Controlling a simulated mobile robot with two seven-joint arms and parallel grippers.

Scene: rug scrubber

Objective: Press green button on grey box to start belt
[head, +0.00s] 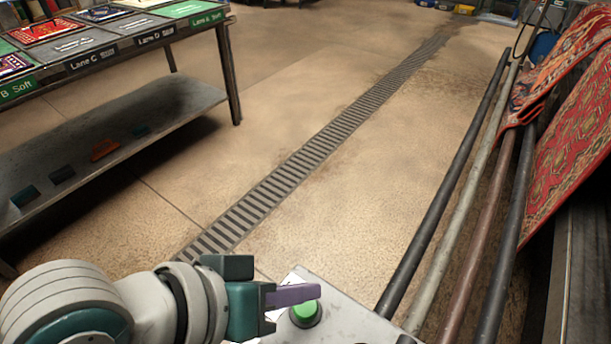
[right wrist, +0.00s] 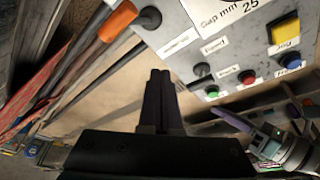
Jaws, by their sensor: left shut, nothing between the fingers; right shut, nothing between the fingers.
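The green button (head: 306,313) is round and sits in a dark collar on the pale grey box (head: 355,323) at the bottom of the head view. My left gripper (head: 314,292) is shut and empty, its purple fingers crossing the far edge of the button in the picture. I cannot tell whether they touch it. The left gripper also shows at the lower right of the right wrist view (right wrist: 262,145). My right gripper (right wrist: 160,76) is shut and empty, in front of a grey labelled control panel (right wrist: 185,60).
Long poles (head: 445,190) and hanging red rugs (head: 580,140) stand at the right. A sample table (head: 232,75) is at the left. A floor grate (head: 320,145) crosses open floor.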

